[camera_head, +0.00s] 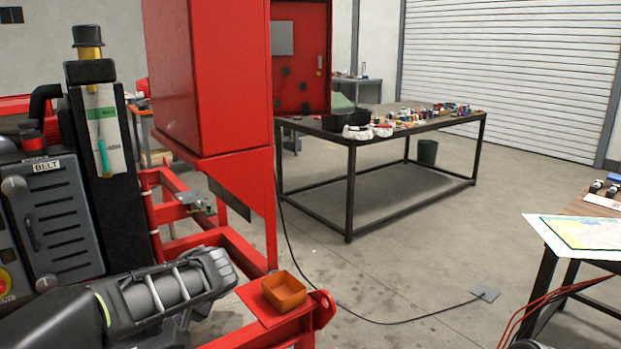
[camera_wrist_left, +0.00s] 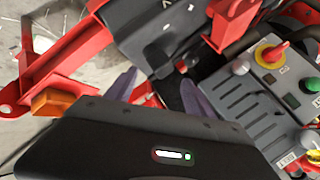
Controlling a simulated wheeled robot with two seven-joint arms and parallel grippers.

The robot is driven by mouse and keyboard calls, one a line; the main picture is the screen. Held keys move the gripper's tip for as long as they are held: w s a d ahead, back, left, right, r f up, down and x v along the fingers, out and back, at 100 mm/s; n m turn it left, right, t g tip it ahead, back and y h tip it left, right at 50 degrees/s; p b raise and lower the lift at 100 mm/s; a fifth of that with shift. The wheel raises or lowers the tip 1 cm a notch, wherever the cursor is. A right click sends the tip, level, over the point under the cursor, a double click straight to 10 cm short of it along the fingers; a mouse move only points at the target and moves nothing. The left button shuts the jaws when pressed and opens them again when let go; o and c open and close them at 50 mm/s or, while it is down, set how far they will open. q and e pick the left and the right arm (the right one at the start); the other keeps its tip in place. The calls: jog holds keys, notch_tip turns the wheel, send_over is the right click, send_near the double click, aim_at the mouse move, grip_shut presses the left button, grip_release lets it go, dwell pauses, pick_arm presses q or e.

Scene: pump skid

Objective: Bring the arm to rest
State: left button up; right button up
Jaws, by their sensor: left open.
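My left arm (camera_head: 165,292) comes in from the lower left in the head view and reaches across the front of the red skid frame. Its far end is near the small orange tray, to the left of it. I cannot make out the fingers in the head view. In the left wrist view my left gripper (camera_wrist_left: 158,92) shows two grey-purple fingers, spread apart with nothing visible between them. Beyond them are dark machine parts and the grey belt panel (camera_wrist_left: 232,107). The wrist housing hides the lower part of that view. My right gripper is in neither view.
The orange tray (camera_head: 284,292) sits on a red plate at the skid's front corner. The belt panel (camera_head: 62,222) and a red cabinet (camera_head: 215,80) stand at the left. A cluttered workbench (camera_head: 350,150) is behind. Open floor with a black cable lies to the right.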

pick_arm(q)
jog(key=s+d+f+m+g+h+p, duration=0.15)
jog(key=s+d+f+h, duration=0.3)
jog(key=d+f, duration=0.65)
jog(key=s+d+f+m+h+p, duration=0.25)
jog(key=d+f+h, duration=0.35)
jog(key=d+f, duration=0.5)
jog(key=s+f+n+g+p, duration=0.1)
jog(key=s+f+n+p, duration=0.2)
jog(key=s, duration=0.9)
jog(key=s+f+n+g+h+p, duration=0.1)
jog(key=s+f+n+g+p, duration=0.1)
jog(key=s+f, duration=0.5)
jog(key=s+n+p, duration=0.1)
jog(key=s, duration=0.4)
jog(key=shift+f+n, duration=0.3)
jog(key=shift+h, duration=0.25)
